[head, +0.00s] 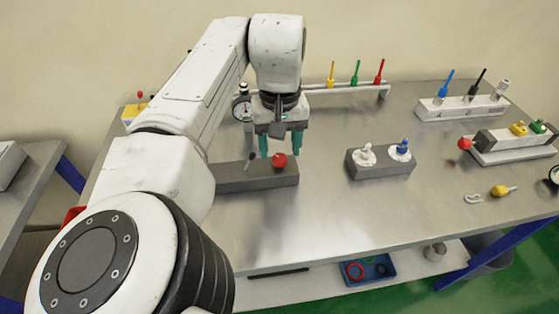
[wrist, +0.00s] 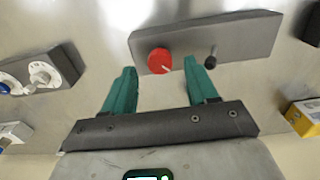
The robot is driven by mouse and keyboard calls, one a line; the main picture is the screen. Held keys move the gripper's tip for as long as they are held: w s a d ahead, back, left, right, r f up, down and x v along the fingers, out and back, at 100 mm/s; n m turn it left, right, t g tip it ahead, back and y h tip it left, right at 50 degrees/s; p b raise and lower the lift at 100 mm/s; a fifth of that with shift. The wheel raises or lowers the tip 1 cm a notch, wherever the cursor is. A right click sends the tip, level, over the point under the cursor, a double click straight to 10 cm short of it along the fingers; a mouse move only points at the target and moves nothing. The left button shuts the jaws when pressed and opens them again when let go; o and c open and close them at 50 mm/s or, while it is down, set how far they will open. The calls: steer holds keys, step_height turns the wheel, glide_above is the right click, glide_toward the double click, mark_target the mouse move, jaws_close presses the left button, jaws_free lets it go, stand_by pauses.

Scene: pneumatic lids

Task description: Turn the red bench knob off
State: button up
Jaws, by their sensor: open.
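The red knob (head: 280,160) sits on the right part of a long grey block (head: 255,180) on the metal bench. In the wrist view the red knob (wrist: 160,61) is round with a pale pointer mark on its face, and a small black lever (wrist: 211,58) stands beside it on the same grey block (wrist: 245,38). My gripper (head: 279,155) is open, with its teal fingers above the block close to the knob. In the wrist view the fingers (wrist: 163,78) are spread apart with nothing between them, and the knob lies just beyond their tips.
A grey block with white and blue knobs (head: 381,161) stands to the right. Behind it is a rail with yellow, green and red handles (head: 357,73). A gauge (head: 242,105) is behind my gripper. A loose yellow piece (head: 502,190) lies at right. The bench front is clear.

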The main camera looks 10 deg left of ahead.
mark_target(279, 160)
steer(key=shift+f+b, duration=0.7)
steer(key=shift+f, duration=0.4)
steer(key=shift+c, duration=0.2)
steer(key=c, duration=1)
